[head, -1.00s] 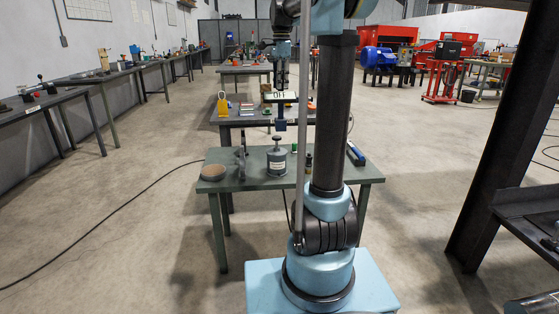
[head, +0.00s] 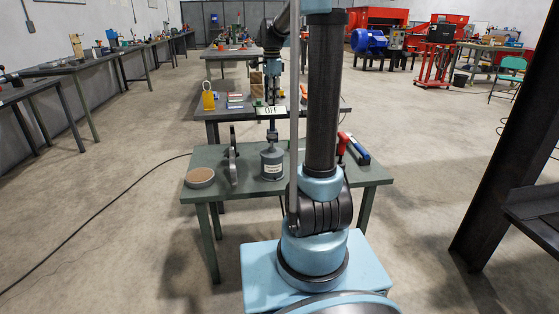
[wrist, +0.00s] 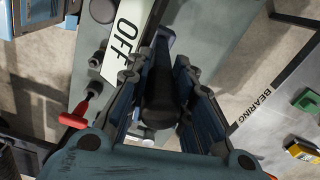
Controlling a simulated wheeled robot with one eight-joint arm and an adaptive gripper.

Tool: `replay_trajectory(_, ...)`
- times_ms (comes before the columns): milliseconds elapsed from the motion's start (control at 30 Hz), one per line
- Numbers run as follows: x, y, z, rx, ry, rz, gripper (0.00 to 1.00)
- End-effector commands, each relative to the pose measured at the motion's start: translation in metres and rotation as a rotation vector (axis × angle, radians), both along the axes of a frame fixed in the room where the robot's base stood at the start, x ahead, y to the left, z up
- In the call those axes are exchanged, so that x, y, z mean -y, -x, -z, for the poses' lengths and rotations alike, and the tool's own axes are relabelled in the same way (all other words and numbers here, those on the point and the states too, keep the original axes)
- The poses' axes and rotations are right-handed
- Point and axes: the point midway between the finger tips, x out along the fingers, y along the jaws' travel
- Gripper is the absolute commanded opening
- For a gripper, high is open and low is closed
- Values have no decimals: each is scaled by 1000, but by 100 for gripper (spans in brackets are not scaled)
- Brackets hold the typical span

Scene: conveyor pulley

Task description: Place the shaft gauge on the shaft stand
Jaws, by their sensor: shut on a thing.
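My gripper (head: 272,97) hangs over the green table. It is shut on a dark, narrow piece that I take for the shaft gauge; in the wrist view the gauge (wrist: 160,95) runs between the two fingers. A dark upright support (head: 233,165), probably the shaft stand, is left of the cylinder, apart from the gripper.
The grey labelled cylinder (head: 272,165) and a round brown-topped disc (head: 200,177) stand on the green table (head: 215,154). A second table behind holds a yellow padlock-shaped piece (head: 208,98).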

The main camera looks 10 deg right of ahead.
Motion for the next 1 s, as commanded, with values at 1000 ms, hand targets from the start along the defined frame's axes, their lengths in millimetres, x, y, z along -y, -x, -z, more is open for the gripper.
replay_trajectory(1000, -20, 2, 99, 0, 0, -26, 0)
